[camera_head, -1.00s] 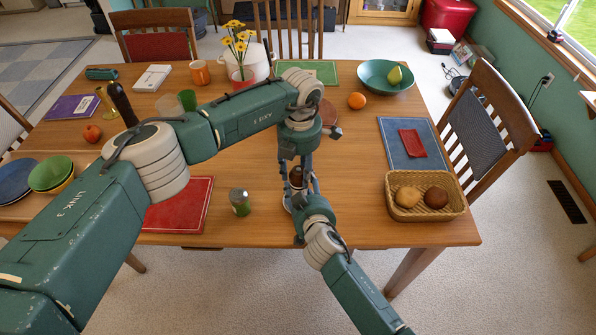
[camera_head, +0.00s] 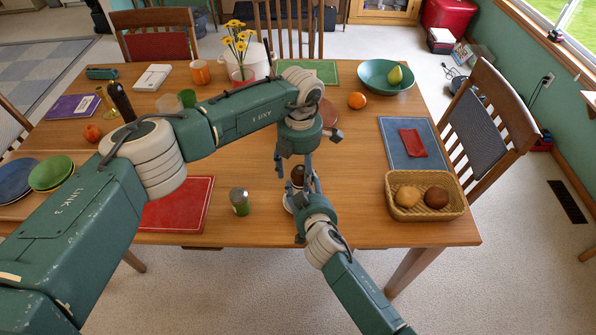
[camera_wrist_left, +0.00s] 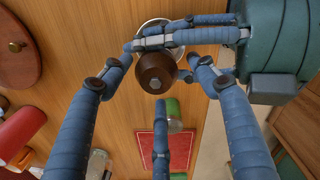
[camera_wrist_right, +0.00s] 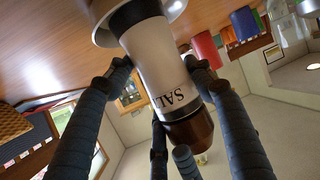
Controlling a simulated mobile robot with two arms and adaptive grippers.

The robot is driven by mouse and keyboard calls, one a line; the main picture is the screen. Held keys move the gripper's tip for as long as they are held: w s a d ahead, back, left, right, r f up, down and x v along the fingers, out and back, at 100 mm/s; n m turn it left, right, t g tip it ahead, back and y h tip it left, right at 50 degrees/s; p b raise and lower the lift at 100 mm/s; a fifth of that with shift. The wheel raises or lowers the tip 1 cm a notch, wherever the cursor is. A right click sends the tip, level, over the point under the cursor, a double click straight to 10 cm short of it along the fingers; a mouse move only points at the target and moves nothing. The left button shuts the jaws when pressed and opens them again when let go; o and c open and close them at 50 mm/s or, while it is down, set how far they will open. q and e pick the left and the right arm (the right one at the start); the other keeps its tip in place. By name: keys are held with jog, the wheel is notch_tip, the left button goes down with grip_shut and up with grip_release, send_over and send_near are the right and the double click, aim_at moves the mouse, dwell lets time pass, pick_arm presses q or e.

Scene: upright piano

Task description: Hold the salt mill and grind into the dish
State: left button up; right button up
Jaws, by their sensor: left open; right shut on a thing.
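The salt mill (camera_head: 297,176) has a pale body and a dark brown top. My right gripper (camera_head: 303,193) is shut on its body. The lettering on the mill's body (camera_wrist_right: 158,65) shows in the right wrist view. My left gripper (camera_head: 297,170) points down from above, open. In the left wrist view its fingers spread around the brown top (camera_wrist_left: 157,73), with a gap on the sides. The dish (camera_head: 288,202) is a pale round rim at the mill's lower end, mostly hidden. In the right wrist view the dish (camera_wrist_right: 103,22) also shows.
A small green shaker with a metal cap (camera_head: 240,201) stands left of the mill, near a red mat (camera_head: 180,205). A wicker basket with two rolls (camera_head: 462,208) is to the right. An orange (camera_head: 357,100) and a green bowl (camera_head: 372,80) lie farther back.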

pick_arm(q)
notch_tip(320, 180, up, 12)
jog(key=shift+s+f, duration=0.2)
dwell(0.4)
jog(key=t+h, duration=0.1)
jog(key=h, duration=0.3)
send_near(298, 172)
jog(key=shift+n+t, duration=0.3)
jog(key=x, duration=1)
jog(key=shift+s+a+f, duration=0.1)
jog(key=shift+a+f, duration=0.1)
jog(key=shift+f, duration=0.15)
jog(key=c, duration=1.1)
